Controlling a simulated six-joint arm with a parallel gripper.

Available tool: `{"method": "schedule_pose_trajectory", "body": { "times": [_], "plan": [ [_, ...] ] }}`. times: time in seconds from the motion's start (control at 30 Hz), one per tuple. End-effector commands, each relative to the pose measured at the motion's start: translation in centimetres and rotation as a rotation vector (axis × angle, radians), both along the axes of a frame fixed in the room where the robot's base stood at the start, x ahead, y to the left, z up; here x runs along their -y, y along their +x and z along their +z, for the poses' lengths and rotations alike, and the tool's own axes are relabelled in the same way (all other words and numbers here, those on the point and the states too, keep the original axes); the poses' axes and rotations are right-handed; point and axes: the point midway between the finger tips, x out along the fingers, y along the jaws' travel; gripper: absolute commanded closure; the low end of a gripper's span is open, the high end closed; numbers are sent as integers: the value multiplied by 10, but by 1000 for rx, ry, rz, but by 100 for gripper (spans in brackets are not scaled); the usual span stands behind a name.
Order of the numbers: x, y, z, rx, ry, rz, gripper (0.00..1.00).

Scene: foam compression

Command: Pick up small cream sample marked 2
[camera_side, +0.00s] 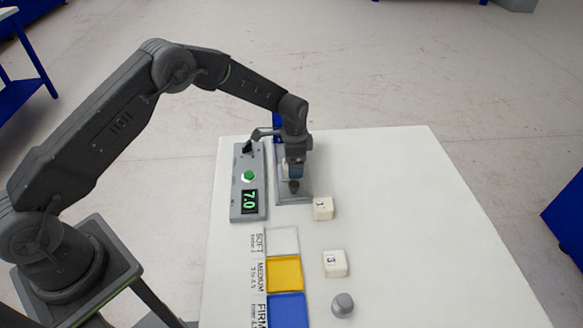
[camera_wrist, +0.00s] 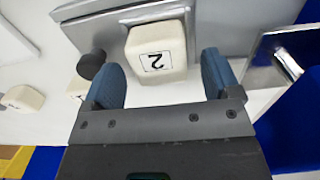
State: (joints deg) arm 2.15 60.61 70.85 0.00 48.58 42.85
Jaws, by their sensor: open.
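The small cream sample marked 2 (camera_wrist: 157,58) is a rounded block in the wrist view, its label facing the camera. It sits against or on a grey metal plate, between and slightly beyond my blue fingertips. My gripper (camera_wrist: 160,68) is open, one finger on each side of the sample, with a gap visible on both sides. In the side view my gripper (camera_side: 294,172) points down over the grey test fixture, and it mostly hides the sample there.
A cream sample marked 1 (camera_side: 323,208) and one marked 3 (camera_side: 335,263) stand on the white table (camera_side: 420,220). A meter reading 7.0 (camera_side: 249,201), white, yellow (camera_side: 284,273) and blue (camera_side: 287,309) pads and a grey knob (camera_side: 343,304) are nearby. The table's right side is clear.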

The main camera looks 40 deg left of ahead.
Motion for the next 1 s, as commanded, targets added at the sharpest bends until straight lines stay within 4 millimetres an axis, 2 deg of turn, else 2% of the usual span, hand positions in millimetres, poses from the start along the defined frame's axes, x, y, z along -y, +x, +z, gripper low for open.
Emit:
{"method": "schedule_pose_trajectory", "body": {
  "times": [0.1, 0.33, 0.87, 1.0],
  "plan": [
    [0, 0, -8, 1, 0, 0, 17],
    [0, 0, -8, 1, 0, 0, 18],
    [0, 0, -8, 1, 0, 0, 69],
    [0, 0, -8, 1, 0, 0, 70]
  ]
}}
